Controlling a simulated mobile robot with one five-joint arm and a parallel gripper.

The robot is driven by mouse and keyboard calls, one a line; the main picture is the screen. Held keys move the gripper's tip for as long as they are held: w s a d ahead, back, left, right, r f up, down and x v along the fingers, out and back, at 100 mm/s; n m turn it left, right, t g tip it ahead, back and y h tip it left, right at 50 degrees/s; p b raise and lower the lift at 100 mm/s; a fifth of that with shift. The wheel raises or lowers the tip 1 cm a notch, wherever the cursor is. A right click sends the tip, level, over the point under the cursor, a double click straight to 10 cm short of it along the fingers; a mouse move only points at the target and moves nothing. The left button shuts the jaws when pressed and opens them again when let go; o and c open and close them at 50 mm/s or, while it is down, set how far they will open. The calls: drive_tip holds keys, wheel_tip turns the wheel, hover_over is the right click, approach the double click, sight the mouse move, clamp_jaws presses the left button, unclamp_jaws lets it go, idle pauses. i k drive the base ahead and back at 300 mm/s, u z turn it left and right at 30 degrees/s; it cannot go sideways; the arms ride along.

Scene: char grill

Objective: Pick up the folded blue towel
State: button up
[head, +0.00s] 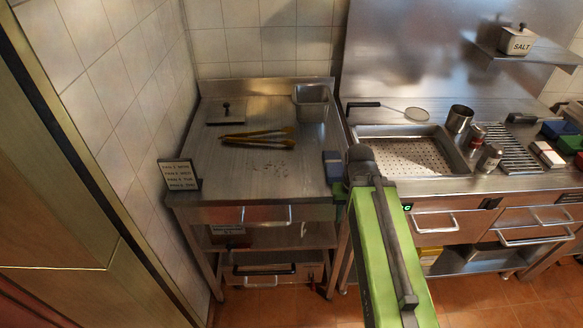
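A small dark blue folded-looking block (333,166) lies at the right front edge of the left steel table, right beside the end of my arm, which may hide part of it. Another blue piece (558,129) lies on the right counter near the picture's edge, by green and white pieces. I cannot tell for sure which of the two is the folded towel. My green arm reaches up from the bottom, and its dark end joint is over the gap between table and counter. My gripper's fingers do not show.
The steel table (225,170) holds yellow-handled tongs (258,137), a flat press (226,111), a metal container (312,101) and a small sign (180,174). On the right are a perforated pan (412,157), a steel cup (459,119), shakers (489,157) and a rack (513,149).

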sight(333, 168)
drive_tip(key=u, duration=0.1)
drive_tip(key=k, duration=0.1)
drive_tip(key=u, duration=2.9)
drive_tip(key=k, duration=0.85)
drive_tip(key=z, duration=1.15)
drive_tip(key=i, duration=1)
drive_tip(key=u, duration=0.05)
